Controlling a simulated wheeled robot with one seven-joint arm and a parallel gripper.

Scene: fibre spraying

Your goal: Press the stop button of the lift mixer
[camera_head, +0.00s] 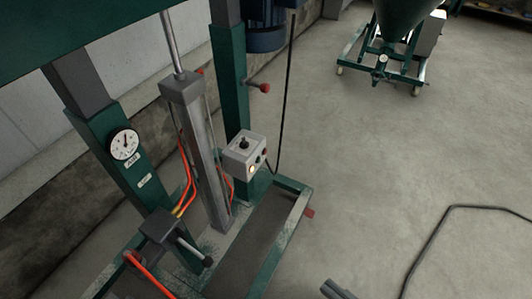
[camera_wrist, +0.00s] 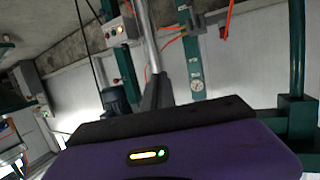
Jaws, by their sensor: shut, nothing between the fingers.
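The lift mixer is a green frame (camera_head: 95,135) with a grey cylinder column (camera_head: 205,150). Its light grey control box (camera_head: 236,150) is on the right-hand post, with a black knob on top, a lit pale button (camera_head: 251,169) and a small red button (camera_head: 264,152). The box also shows at the upper left of the wrist view (camera_wrist: 115,37), with small lit spots. My gripper (camera_wrist: 156,78) has its dark fingers shut and empty, in front of its purple body, apart from the box. In the head view, a grey tip at the bottom edge may be my gripper.
A round gauge (camera_head: 124,145) is on the left post. Orange hoses (camera_head: 187,185) hang beside the column. A red-knobbed lever (camera_head: 264,88) sticks out above the box. A dark bent tube (camera_head: 425,245) is at right.

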